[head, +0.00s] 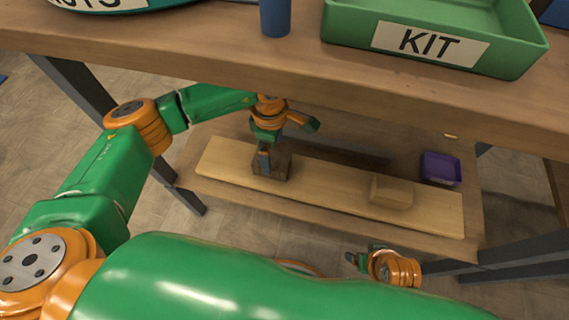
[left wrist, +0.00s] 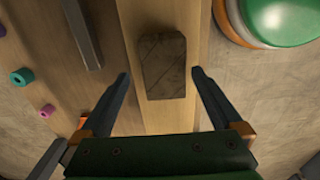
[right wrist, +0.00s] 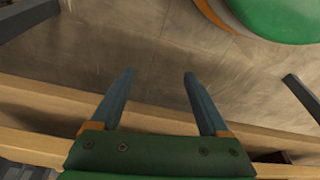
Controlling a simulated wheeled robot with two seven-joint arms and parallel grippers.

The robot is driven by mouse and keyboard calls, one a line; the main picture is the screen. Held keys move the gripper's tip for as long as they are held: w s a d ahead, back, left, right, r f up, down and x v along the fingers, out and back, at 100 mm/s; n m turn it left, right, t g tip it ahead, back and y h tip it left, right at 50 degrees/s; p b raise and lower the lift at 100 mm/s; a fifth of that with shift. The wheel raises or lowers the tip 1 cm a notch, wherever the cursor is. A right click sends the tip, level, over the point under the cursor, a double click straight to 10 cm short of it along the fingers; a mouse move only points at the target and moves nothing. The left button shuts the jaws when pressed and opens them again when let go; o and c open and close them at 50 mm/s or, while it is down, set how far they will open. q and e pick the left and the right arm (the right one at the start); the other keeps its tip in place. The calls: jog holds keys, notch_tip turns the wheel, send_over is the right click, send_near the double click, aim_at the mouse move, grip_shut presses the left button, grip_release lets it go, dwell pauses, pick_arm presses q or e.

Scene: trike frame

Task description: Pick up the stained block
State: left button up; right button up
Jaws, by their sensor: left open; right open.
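The stained block (head: 272,164) is dark brown and sits on a pale plank (head: 330,181) on the low shelf under the table. In the left wrist view the stained block (left wrist: 163,66) lies on the plank just ahead of the fingertips, between their lines. My left gripper (head: 264,160) is open, reaching under the tabletop at the block; one finger hides part of it in the head view. It also shows open in the left wrist view (left wrist: 159,75). My right gripper (right wrist: 160,75) is open and empty, over floor by the shelf's front edge.
A lighter wooden block (head: 391,191) sits further right on the plank. A purple bin (head: 441,168) stands behind it. Above are the tabletop edge (head: 300,85), a green KIT tray (head: 430,38) and a blue cup (head: 275,17). Table legs (head: 80,82) flank the shelf.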

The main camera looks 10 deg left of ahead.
aim_at(272, 159)
pick_arm(q)
jog(key=f, duration=0.1)
jog(key=f+b, duration=0.1)
jog(key=f, duration=0.1)
jog(key=f+b, duration=0.1)
jog(key=f, duration=0.1)
jog(key=shift+s+a+f, duration=0.2)
jog(key=shift+s, duration=0.1)
jog(key=shift+f, duration=0.1)
jog(key=c, duration=1.4)
pick_arm(e)
notch_tip(272, 159, up, 5)
jog(key=shift+f, duration=0.2)
